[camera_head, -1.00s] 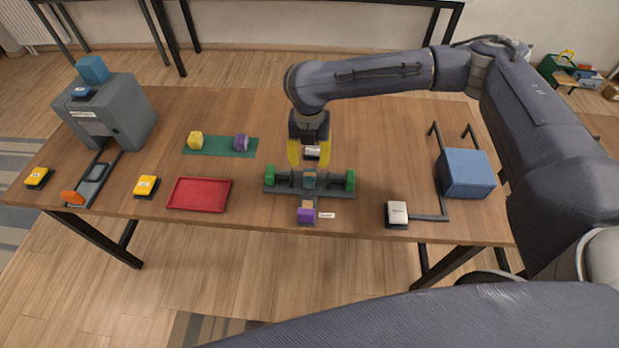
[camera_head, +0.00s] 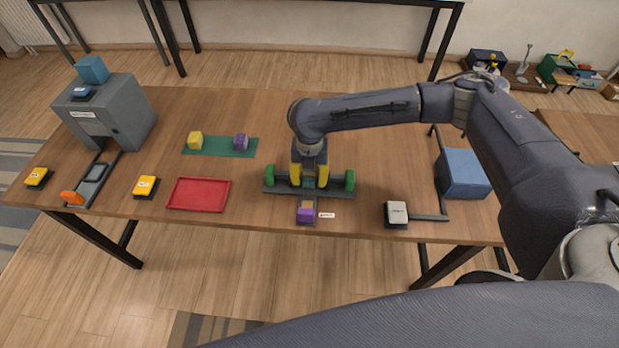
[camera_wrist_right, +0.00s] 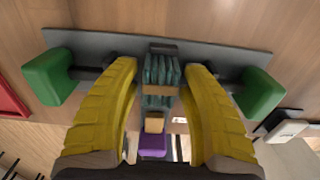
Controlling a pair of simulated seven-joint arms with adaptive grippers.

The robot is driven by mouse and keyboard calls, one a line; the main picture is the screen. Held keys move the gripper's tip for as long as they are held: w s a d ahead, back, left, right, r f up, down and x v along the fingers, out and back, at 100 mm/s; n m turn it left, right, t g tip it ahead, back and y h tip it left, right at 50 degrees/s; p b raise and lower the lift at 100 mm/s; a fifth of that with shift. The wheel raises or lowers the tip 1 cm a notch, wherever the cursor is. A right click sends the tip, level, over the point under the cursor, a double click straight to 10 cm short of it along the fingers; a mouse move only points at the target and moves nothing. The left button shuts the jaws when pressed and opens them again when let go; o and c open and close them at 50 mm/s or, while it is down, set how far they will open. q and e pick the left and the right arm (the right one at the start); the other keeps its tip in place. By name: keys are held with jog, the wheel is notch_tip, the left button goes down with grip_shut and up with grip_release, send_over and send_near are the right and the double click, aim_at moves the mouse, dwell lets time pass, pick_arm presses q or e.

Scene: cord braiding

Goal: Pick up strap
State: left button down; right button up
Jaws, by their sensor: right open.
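The strap looks like the teal braided bundle (camera_wrist_right: 160,80) at the middle of the grey fixture (camera_wrist_right: 215,50), between two green blocks (camera_wrist_right: 50,77) (camera_wrist_right: 263,92). In the head view, the bundle (camera_head: 309,182) shows just below my right gripper (camera_head: 309,178). My right gripper (camera_wrist_right: 160,72) is open, with its yellow fingers on either side of the bundle and a gap to each side. In the head view, the arm and fingers hide part of the fixture (camera_head: 338,192). My left gripper is not in view.
A purple block (camera_head: 305,215) sits at the fixture's front. A red tray (camera_head: 199,207) lies to the left, a green mat (camera_head: 215,153) with yellow and purple pieces behind it. A white-topped box (camera_head: 396,213) and a blue block (camera_head: 463,174) stand to the right.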

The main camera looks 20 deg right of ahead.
jog(key=shift+f, duration=0.1)
jog(key=shift+c, duration=0.4)
grip_shut()
